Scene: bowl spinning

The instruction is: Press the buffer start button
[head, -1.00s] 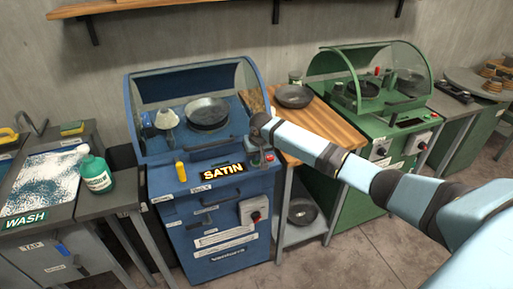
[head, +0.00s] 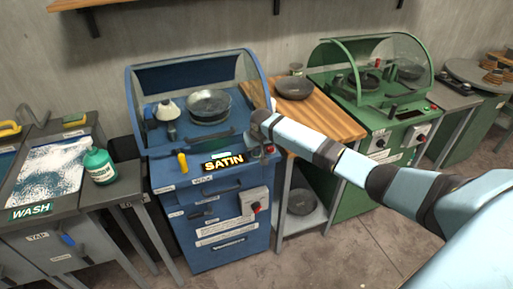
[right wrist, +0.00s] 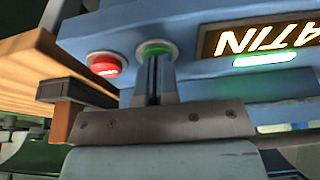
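The blue buffer machine (head: 215,190) stands at centre-left in the head view, with a raised clear hood and a lit SATIN display (head: 222,162). A metal bowl (head: 208,104) sits inside it. In the right wrist view a green button (right wrist: 155,48) is beside a red button (right wrist: 104,64) on the blue panel. My right gripper (right wrist: 155,78) looks shut, its fingertips at the green button and partly covering it; it appears to touch. In the head view the right gripper (head: 266,149) is at the panel's right end. A green bar (right wrist: 265,60) glows beside the display. My left gripper is not in view.
A wooden-topped table (head: 325,120) with a dark bowl (head: 294,88) is right of the blue machine. A green machine (head: 375,100) stands beyond it. At left are a WASH station (head: 45,175) and a green bottle (head: 98,166).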

